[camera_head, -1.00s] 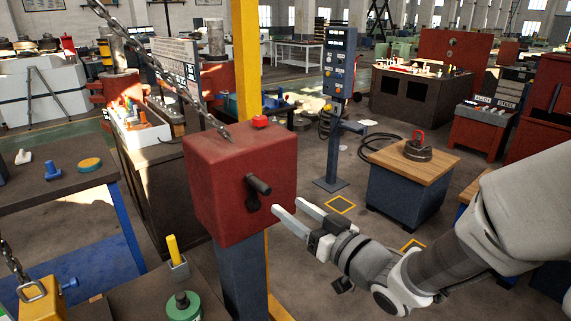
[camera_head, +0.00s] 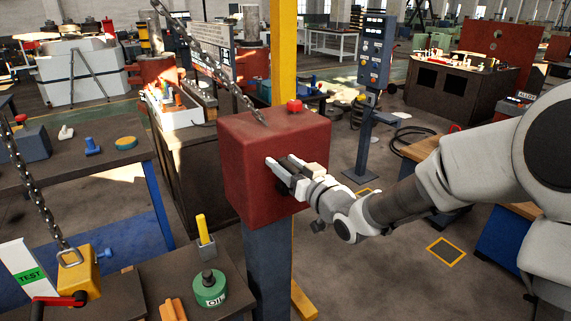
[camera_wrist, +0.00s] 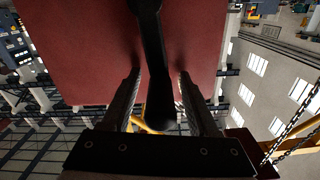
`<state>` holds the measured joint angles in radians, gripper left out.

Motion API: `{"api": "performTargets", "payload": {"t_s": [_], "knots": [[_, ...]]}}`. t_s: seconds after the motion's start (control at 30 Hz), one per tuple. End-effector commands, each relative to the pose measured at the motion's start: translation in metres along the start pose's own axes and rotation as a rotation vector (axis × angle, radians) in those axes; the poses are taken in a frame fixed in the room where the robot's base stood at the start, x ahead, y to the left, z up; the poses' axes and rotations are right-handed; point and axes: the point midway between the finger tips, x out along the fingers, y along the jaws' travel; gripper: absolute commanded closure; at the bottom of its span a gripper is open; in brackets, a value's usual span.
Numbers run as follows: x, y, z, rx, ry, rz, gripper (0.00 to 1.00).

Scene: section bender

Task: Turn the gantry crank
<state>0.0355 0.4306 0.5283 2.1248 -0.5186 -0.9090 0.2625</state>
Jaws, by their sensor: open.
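The crank is a black arm with a rounded knob end on the front face of a red box (camera_head: 245,148), which stands on a blue-grey post. My gripper (camera_head: 283,170) is right at that face in the head view and hides most of the crank. In the wrist view, the black crank (camera_wrist: 158,92) lies between my two fingers, with the red face behind it. A gap shows on both sides of the crank, so the fingers are open around it and not closed on it.
A yellow column (camera_head: 284,55) rises behind the box, and a chain (camera_head: 215,65) runs down to its top. A red button (camera_head: 294,106) sits on top. A bench with a green oil can (camera_head: 209,288) stands at lower left. A control pedestal (camera_head: 374,60) stands behind right.

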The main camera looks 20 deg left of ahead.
Motion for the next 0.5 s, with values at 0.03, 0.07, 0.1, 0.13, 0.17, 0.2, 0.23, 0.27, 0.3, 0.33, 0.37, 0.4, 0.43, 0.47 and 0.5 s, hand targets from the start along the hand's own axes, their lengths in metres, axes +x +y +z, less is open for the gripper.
{"api": "performTargets", "payload": {"t_s": [0.03, 0.07, 0.1, 0.13, 0.17, 0.2, 0.23, 0.27, 0.3, 0.33, 0.37, 0.4, 0.43, 0.47, 0.5], "knots": [[0.0, -0.0001, 0.0, 0.0, 0.0, 0.0, 0.4], [0.0, -0.0001, 0.0, 0.0, 0.0, 0.0, 0.4], [-0.0001, -0.0001, 0.0, 0.0, 0.0, 0.0, 0.4], [-0.0001, -0.0001, -0.0001, 0.0, 0.0, 0.0, 0.4], [-0.0002, -0.0001, 0.0, 0.0, 0.0, 0.0, 0.45], [-0.0002, -0.0001, -0.0001, 0.0, 0.0, 0.0, 0.52], [-0.0002, -0.0001, -0.0001, 0.0, 0.0, 0.0, 0.58], [-0.0003, -0.0001, -0.0001, 0.0, 0.0, 0.0, 0.63], [-0.0003, -0.0001, -0.0001, 0.0, 0.0, 0.0, 0.7], [-0.0003, 0.0, -0.0001, -0.001, 0.0, 0.0, 0.76], [-0.0003, -0.0001, -0.0001, 0.0, 0.0, 0.0, 0.81], [-0.0003, 0.0, -0.0001, -0.001, 0.0, 0.0, 0.88], [-0.0004, 0.0, -0.0001, 0.0, 0.0, 0.0, 0.94], [-0.0004, 0.0, -0.0001, -0.001, 0.0, 0.0, 0.99], [-0.0004, 0.0, -0.0001, 0.0, 0.0, 0.0, 1.0]]}}
